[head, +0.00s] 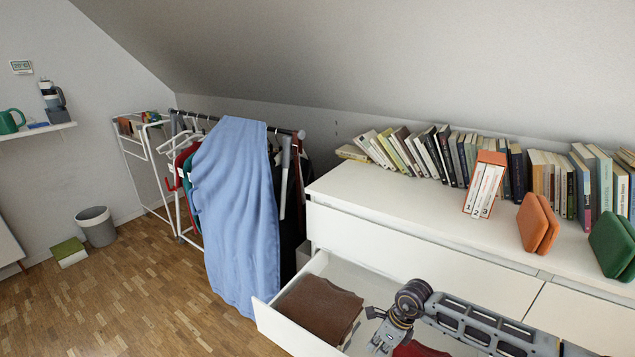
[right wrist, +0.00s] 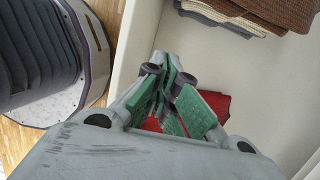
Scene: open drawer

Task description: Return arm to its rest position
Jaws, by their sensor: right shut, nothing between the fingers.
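My right gripper (head: 376,332) hangs at the end of my right arm, which comes in from the right over the open white drawer (head: 290,335). In the right wrist view its green-padded fingers (right wrist: 172,78) are shut with nothing between them. Red folded cloth (right wrist: 210,105) lies in the drawer below and behind the fingers; I cannot tell the exact gap. The red cloth also shows partly under the arm in the head view (head: 418,350). Brown folded clothes (head: 318,308) lie in the drawer left of the gripper. My left gripper is not in view.
The white dresser top (head: 400,205) holds a row of books, a box of numbered volumes (head: 484,186), an orange case (head: 537,223) and a green case (head: 612,244). A clothes rack with a blue cloth (head: 238,215) stands left of the drawer. Wooden floor (head: 130,300) at left is mostly clear.

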